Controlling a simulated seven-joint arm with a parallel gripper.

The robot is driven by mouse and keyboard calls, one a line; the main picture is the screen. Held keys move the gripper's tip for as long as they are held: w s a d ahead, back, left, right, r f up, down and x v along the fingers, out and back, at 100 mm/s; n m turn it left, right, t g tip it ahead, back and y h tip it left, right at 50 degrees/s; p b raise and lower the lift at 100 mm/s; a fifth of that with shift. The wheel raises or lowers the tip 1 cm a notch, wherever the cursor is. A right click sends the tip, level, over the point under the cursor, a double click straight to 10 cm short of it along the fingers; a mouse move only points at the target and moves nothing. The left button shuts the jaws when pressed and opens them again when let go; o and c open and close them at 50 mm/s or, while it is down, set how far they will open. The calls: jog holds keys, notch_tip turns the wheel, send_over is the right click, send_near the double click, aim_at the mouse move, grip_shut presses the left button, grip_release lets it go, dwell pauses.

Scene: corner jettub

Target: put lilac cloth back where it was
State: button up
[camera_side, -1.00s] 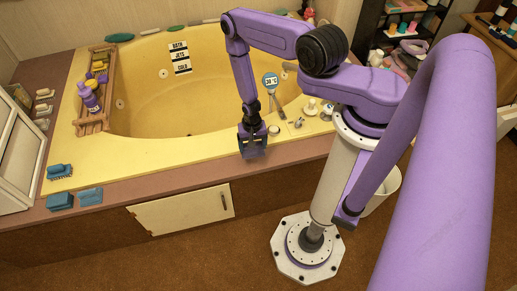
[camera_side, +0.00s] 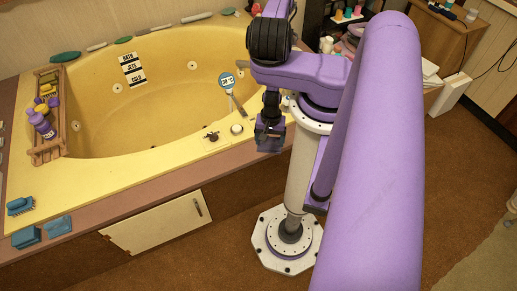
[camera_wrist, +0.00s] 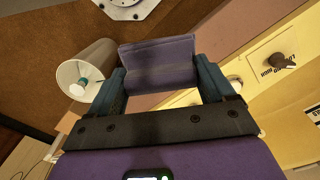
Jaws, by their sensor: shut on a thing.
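My gripper (camera_wrist: 157,72) is shut on the lilac cloth (camera_wrist: 158,52), a folded, flat-looking bundle spanning the space between the two teal fingers in the wrist view. In the side view my gripper (camera_side: 269,138) hangs near the front right edge of the tub, close to my column. The cloth is small and dark there and hard to tell from the fingers. Which spot the cloth came from does not show.
The yellow tub (camera_side: 105,170) has knobs (camera_wrist: 283,61) on its ledge. A wooden caddy (camera_side: 47,148) holds bottles. A white bin (camera_wrist: 78,81) stands on the brown floor (camera_side: 190,262).

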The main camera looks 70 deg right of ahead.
jog(key=s+a+r+m, duration=0.2)
jog(key=s+a+r, duration=0.1)
jog(key=s, duration=0.2)
jog(key=w+d+f, duration=0.1)
jog(key=w, duration=0.1)
jog(key=w+d+f, duration=0.1)
jog(key=w+d, duration=0.1)
jog(key=w+d+f, duration=0.1)
jog(key=w+d, duration=0.1)
jog(key=w, duration=0.1)
jog(key=shift+d+f, duration=0.2)
jog(key=shift+w+d+f, duration=0.6)
jog(key=shift+w+f, duration=0.15)
jog(key=shift+f, duration=0.8)
jog(key=shift+w+d+f, duration=0.55)
jog(key=shift+w+f, duration=0.15)
jog(key=shift+f, duration=0.85)
jog(key=shift+w+d+f, duration=0.6)
jog(key=shift+w+f, duration=0.15)
jog(key=shift+f, duration=0.8)
jog(key=shift+f, duration=0.6)
jog(key=o, duration=0.9)
jog(key=shift+r, duration=0.1)
